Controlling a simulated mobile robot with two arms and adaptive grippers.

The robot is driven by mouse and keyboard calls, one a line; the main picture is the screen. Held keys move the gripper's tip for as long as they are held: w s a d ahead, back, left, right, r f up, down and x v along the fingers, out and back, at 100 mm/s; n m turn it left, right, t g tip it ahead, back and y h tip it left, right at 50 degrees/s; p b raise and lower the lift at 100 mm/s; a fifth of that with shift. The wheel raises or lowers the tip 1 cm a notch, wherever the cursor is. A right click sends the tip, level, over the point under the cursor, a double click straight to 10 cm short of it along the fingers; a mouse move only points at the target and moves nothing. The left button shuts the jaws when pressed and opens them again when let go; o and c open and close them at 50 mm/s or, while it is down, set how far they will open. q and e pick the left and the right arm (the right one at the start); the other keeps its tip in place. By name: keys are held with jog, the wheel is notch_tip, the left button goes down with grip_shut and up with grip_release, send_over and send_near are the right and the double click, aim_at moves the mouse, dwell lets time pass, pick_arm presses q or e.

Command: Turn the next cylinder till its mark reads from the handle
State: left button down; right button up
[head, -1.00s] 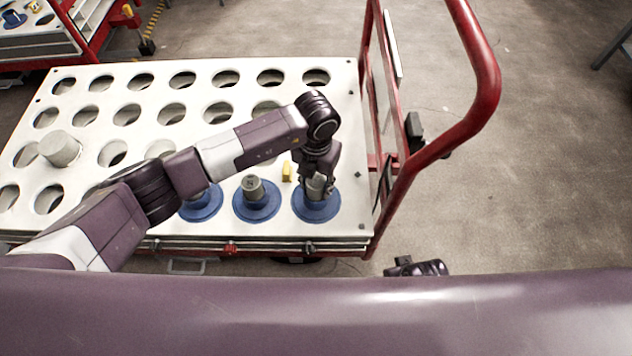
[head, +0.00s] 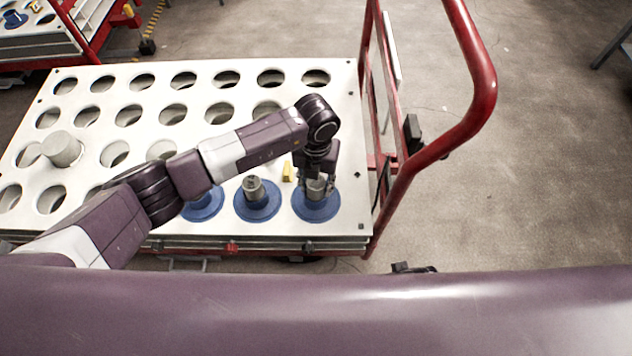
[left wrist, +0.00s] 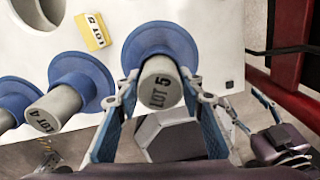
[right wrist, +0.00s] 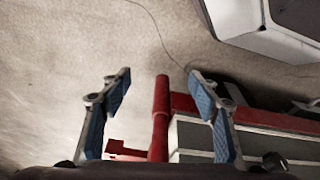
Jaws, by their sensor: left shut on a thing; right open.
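The grey cylinder marked LOT 5 (left wrist: 162,84) stands in a blue flanged collar (left wrist: 150,38) at the cart's near right corner; it also shows in the head view (head: 316,187). Its mark looks tilted in the left wrist view. My left gripper (left wrist: 163,92) is shut on this cylinder, a finger at each side. A second cylinder, LOT 4 (left wrist: 48,112), stands to its left in its own blue collar (head: 257,208). The red handle (head: 481,90) rises at the cart's right end. My right gripper (right wrist: 158,75) is open and empty over the floor.
A yellow tag (head: 287,171) lies on the white holed plate (head: 348,120) behind the collars. Another blue collar (head: 203,212) is partly behind my left arm. A plain grey cylinder (head: 62,150) stands at the left. Another red cart (head: 92,22) stands far left.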

jog(key=shift+s+f, duration=0.4)
jog(key=shift+f, duration=0.15)
pick_arm(q)
jog(key=shift+r+n, duration=0.1)
jog(key=shift+n, duration=0.3)
pick_arm(e)
jog(key=shift+w+r, duration=0.1)
jog(key=shift+w, duration=0.1)
pick_arm(q)
jog(key=shift+n+p, duration=0.5)
jog(key=shift+n, duration=0.8)
jog(key=c, duration=1.6)
grip_release()
jog(key=o, duration=0.4)
pick_arm(e)
jog(key=s+f, duration=0.1)
jog(key=f, duration=0.1)
jog(key=s+f, duration=0.1)
jog(key=f, duration=0.1)
jog(key=shift+s+d, duration=0.15)
jog(key=shift+s, duration=0.2)
